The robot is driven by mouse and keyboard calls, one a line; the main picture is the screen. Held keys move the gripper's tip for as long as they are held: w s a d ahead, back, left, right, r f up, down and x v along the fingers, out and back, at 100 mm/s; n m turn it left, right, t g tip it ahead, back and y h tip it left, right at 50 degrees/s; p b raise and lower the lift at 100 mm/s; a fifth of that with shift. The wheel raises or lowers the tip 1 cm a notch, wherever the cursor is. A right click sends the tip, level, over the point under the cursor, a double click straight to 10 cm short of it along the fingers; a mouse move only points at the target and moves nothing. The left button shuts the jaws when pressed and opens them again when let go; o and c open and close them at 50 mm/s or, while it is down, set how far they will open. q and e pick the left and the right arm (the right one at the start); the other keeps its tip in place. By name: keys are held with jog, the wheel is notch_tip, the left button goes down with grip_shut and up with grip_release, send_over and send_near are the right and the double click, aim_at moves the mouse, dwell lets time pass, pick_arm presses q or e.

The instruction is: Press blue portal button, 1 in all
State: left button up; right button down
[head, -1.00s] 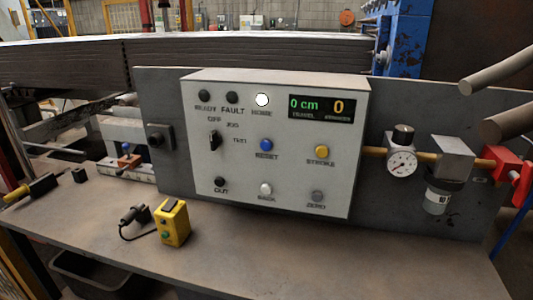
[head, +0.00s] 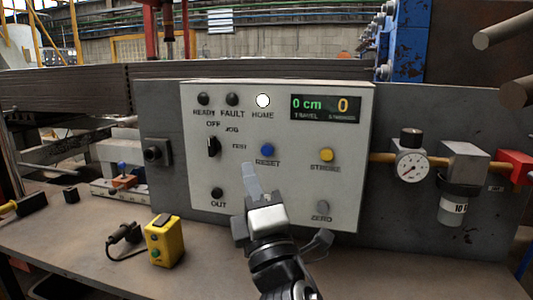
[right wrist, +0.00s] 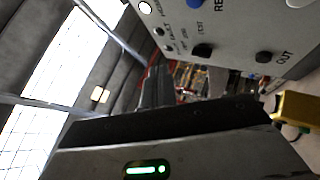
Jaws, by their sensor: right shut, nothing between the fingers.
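The blue button (head: 267,150) sits on the light grey control panel (head: 200,220), above the label RESET. It stands out from the face; I cannot see it being pressed. My right gripper (head: 249,168) is in front of the panel, shut and empty, its tips just below and left of the blue button. The gap to the panel face is hard to judge. In the right wrist view, the shut fingers (right wrist: 158,84) show at the middle and the blue button (right wrist: 222,4) is cut by the top edge. My left gripper is out of view.
A yellow button (head: 327,155) and a black selector switch (head: 214,146) flank the blue one. My right gripper hides the lower middle of the panel. A yellow pendant box (head: 165,240) stands on the bench. A gauge (head: 411,165) is at the right.

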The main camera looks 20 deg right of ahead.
aim_at(267, 150)
jog(key=shift+w, duration=0.1)
jog(key=w+d, duration=0.1)
jog(key=w, duration=0.1)
jog(key=w+d, duration=0.4)
jog(key=w, duration=0.1)
jog(key=shift+w, duration=0.1)
dwell(2.1)
jog(key=shift+w+d+b, duration=0.25)
jog(key=shift+w+b, duration=0.05)
jog(key=shift+w+d, duration=0.25)
jog(key=shift+w, duration=0.15)
dwell(0.7)
jog(key=shift+s, duration=0.1)
jog(key=shift+s+a+f, duration=0.1)
jog(key=shift+s+a, duration=0.4)
jog(key=shift+s, duration=0.15)
